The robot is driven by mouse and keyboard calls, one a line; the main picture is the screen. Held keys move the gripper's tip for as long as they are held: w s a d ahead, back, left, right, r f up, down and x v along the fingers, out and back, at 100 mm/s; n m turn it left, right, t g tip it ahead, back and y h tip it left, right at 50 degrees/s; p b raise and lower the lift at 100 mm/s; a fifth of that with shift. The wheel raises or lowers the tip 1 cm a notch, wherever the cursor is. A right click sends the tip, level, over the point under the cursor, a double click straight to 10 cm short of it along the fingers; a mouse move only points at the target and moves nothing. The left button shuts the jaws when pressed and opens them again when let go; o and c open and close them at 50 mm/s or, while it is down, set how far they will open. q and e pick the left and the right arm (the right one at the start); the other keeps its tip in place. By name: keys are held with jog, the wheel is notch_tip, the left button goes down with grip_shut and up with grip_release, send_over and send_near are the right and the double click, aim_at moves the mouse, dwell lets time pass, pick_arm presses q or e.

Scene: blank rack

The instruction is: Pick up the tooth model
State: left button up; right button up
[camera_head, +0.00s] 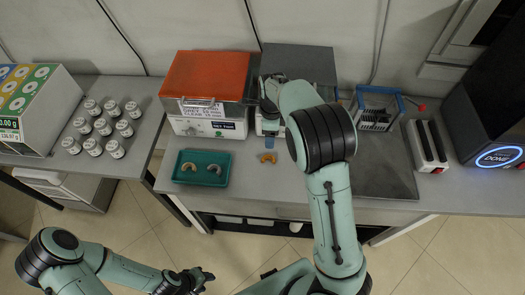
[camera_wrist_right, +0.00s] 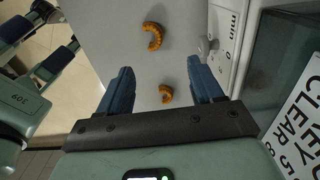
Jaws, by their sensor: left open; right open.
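An orange, curved tooth model (camera_head: 268,157) lies on the grey table in front of the machines. In the right wrist view, two orange tooth models show, a farther one (camera_wrist_right: 153,36) and a nearer one (camera_wrist_right: 166,94). The head view shows only one of these on the bare table. My right gripper (camera_wrist_right: 160,72) is open and empty, with its blue fingers on either side of the nearer model in the picture; contact cannot be told. It also shows in the head view (camera_head: 270,130), partly hidden by my arm. My left gripper (camera_head: 205,276) is open and empty, low in front of the table.
A green tray (camera_head: 201,182) holds a tan arch (camera_head: 189,166) and a grey arch (camera_head: 214,168). An orange-lidded machine (camera_head: 206,76) stands behind. A blue-framed rack (camera_head: 377,107) and a white-and-black device (camera_head: 427,146) stand right. Several white jars (camera_head: 101,127) stand left.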

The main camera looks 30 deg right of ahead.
send_over(269, 160)
jog(key=f, duration=0.6)
jog(key=shift+d+f+b, duration=0.2)
jog(key=shift+d+b, duration=0.1)
jog(key=shift+d, duration=0.05)
jog(key=shift+a+f, duration=0.2)
jog(key=shift+f, duration=1.25)
jog(key=shift+a+f, duration=0.2)
jog(key=shift+f, duration=1.2)
jog(key=c, duration=1.1)
